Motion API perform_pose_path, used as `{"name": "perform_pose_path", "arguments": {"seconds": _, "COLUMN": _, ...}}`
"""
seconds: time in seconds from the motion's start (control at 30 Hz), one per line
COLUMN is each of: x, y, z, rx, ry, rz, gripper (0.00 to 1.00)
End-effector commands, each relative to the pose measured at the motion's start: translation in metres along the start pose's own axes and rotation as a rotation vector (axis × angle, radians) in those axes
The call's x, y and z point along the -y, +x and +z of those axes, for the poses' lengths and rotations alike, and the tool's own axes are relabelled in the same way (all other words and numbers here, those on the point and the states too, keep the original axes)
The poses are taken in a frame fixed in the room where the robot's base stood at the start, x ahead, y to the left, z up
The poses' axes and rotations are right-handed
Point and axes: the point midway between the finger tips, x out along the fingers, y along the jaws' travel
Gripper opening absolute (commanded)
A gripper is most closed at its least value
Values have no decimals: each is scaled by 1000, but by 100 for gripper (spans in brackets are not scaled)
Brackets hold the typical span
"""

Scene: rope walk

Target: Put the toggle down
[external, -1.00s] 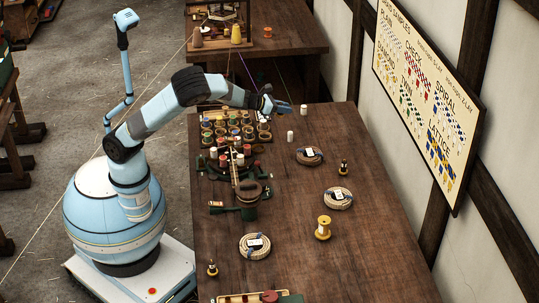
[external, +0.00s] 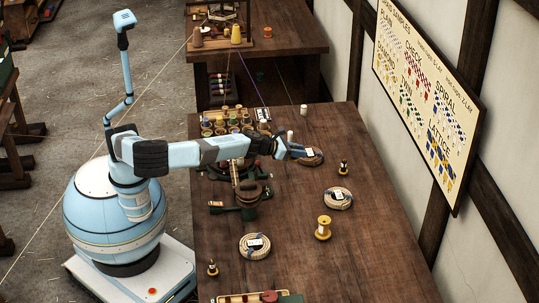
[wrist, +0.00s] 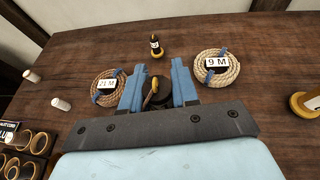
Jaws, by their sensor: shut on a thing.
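My gripper (wrist: 157,92) is shut on a small tan piece, seemingly the toggle (wrist: 152,91), with a dark round shape behind it in the wrist view. The blue fingers hide part of it, and I cannot tell whether the dark shape belongs to it. In the external view my gripper (external: 296,151) is over the table (external: 375,265), beside the upper rope coil (external: 313,159). The held piece is too small to make out there, and its height above the table is unclear.
Rope coils tagged 21 M (wrist: 106,87) and 9 M (wrist: 216,67) flank my fingers. Two white cylinders (wrist: 32,75) (wrist: 62,103) are at left, near a rack of ringed cups (wrist: 20,142). A yellow spool (external: 323,229) stands nearer the front.

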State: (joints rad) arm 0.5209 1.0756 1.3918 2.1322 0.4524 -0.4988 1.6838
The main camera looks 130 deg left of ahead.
Motion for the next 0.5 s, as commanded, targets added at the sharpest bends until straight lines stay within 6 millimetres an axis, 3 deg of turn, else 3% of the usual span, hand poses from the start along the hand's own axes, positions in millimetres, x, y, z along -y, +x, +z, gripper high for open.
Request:
{"name": "perform_pose_path", "arguments": {"seconds": 0.03, "x": 19, "y": -7, "z": -2, "rx": 1, "ry": 6, "rz": -6, "gripper": 0}}
{"name": "perform_pose_path", "arguments": {"seconds": 0.27, "x": 90, "y": -43, "z": -12, "rx": 1, "ry": 2, "rz": -4, "gripper": 0}}
{"name": "perform_pose_path", "arguments": {"seconds": 0.5, "x": 166, "y": -96, "z": -24, "rx": -1, "ry": 0, "rz": -7, "gripper": 0}}
